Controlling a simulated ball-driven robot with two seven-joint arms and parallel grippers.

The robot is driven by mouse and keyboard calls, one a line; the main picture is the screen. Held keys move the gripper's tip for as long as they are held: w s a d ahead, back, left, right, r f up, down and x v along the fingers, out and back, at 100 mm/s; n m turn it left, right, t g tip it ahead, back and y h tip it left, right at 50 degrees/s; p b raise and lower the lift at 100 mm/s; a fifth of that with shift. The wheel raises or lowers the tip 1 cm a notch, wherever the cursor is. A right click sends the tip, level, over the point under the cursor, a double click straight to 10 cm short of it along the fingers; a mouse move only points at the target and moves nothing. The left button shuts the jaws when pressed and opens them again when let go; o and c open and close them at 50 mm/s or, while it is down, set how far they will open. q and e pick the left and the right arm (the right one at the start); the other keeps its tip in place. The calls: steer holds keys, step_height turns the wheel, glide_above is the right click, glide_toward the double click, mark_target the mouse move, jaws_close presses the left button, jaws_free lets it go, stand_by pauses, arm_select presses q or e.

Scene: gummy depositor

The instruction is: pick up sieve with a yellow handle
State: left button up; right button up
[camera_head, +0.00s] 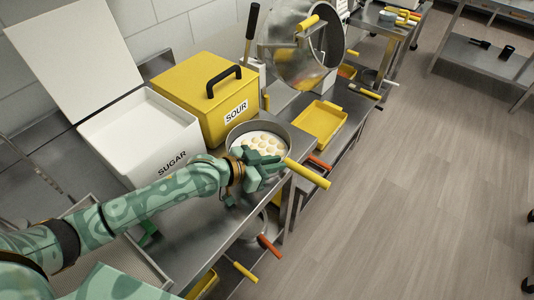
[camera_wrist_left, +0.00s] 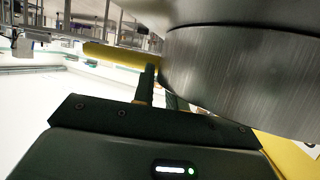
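A round metal vessel (camera_head: 232,134) with a yellow handle (camera_head: 308,173) stands on the steel counter; pale round spots show inside it. I take it as the sieve, but cannot be sure. My left gripper (camera_head: 262,172) is at its near side, where the handle meets the wall, hiding that joint. In the left wrist view the curved metal wall (camera_wrist_left: 245,75) fills the right, and a yellow bar (camera_wrist_left: 110,55) runs behind the gripper's dark finger (camera_wrist_left: 147,85). Whether the fingers grip the handle is unclear. My right gripper is out of view.
A white SUGAR box (camera_head: 140,160) and a yellow SOUR box (camera_head: 200,90) stand left and behind. A tilted round metal piece (camera_head: 302,62) with a yellow handle is behind. A yellow tray (camera_head: 319,125) lies to the right. Orange and yellow handles (camera_head: 245,272) stick out below.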

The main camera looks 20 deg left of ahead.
arm_select(q)
jaws_close()
steer(key=shift+r, duration=0.1)
steer(key=shift+r, duration=0.3)
step_height(320, 180, up, 2)
steer(key=shift+r+p, duration=0.25)
steer(key=shift+p, duration=0.5)
steer(key=s+d+r+p, duration=0.5)
steer(key=s+d+r, duration=0.3)
steer(key=d, duration=0.3)
steer(key=shift+s+d+r+p, duration=0.15)
steer(key=shift+r+p, duration=0.25)
steer(key=shift+r, duration=0.5)
